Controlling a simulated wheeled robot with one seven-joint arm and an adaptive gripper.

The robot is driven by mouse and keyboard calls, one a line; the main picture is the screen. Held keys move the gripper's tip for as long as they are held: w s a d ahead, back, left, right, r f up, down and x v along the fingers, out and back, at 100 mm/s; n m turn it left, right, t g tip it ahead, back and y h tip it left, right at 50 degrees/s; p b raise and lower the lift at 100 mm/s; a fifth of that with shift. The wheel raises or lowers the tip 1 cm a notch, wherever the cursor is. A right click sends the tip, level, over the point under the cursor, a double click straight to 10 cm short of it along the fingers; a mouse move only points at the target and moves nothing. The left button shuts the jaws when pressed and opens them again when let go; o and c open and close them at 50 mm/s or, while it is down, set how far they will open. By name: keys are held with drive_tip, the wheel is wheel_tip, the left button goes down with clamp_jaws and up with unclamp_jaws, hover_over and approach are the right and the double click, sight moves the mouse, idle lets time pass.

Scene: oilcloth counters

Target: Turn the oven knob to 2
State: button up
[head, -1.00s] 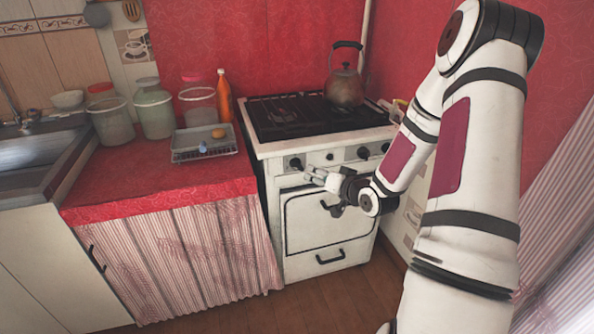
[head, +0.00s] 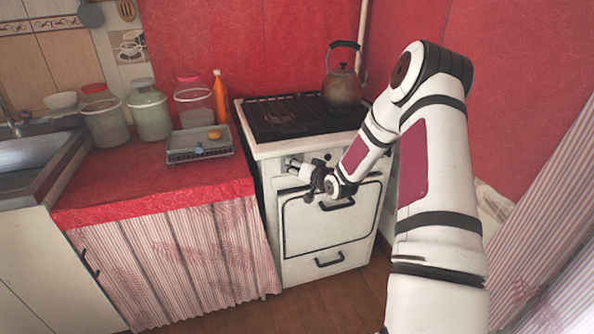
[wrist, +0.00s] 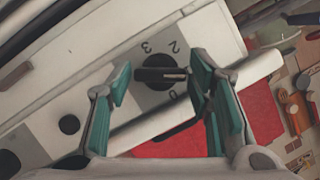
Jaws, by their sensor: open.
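The black oven knob (wrist: 160,73) sits on the stove's front panel in the wrist view, with its grip bar lying nearly level in the picture. The printed digits 2, 3 and 0 show around it, turned over in this view. My gripper (wrist: 161,84) is open, with one green-padded finger on each side of the knob. Gaps show between the fingers and the grip bar. In the head view my gripper (head: 292,166) is at the left end of the white stove's (head: 300,262) control panel and covers this knob.
More black controls (wrist: 68,124) sit along the panel. A kettle (head: 343,88) stands on the stove top. The red counter (head: 120,190) on the left holds jars, an orange bottle (head: 220,98) and a rack (head: 190,157). Oven handles stick out below my gripper.

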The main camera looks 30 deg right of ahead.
drive_tip(key=shift+w, duration=0.1)
drive_tip(key=c, duration=0.9)
drive_tip(key=shift+w+a+n+g+h+b, duration=0.15)
drive_tip(key=shift+n+g+h+b, duration=0.25)
drive_tip(key=shift+n+h+b, duration=0.45)
drive_tip(key=n+h+b, duration=0.1)
drive_tip(key=n+b, duration=0.2)
drive_tip(key=b, duration=0.1)
drive_tip(key=shift+a+f, duration=0.1)
drive_tip(key=shift+f, duration=0.05)
drive_tip(key=shift+n+g+h+b, duration=0.5)
drive_tip(key=shift+n+h+b, duration=0.95)
drive_tip(key=shift+b, duration=1.3)
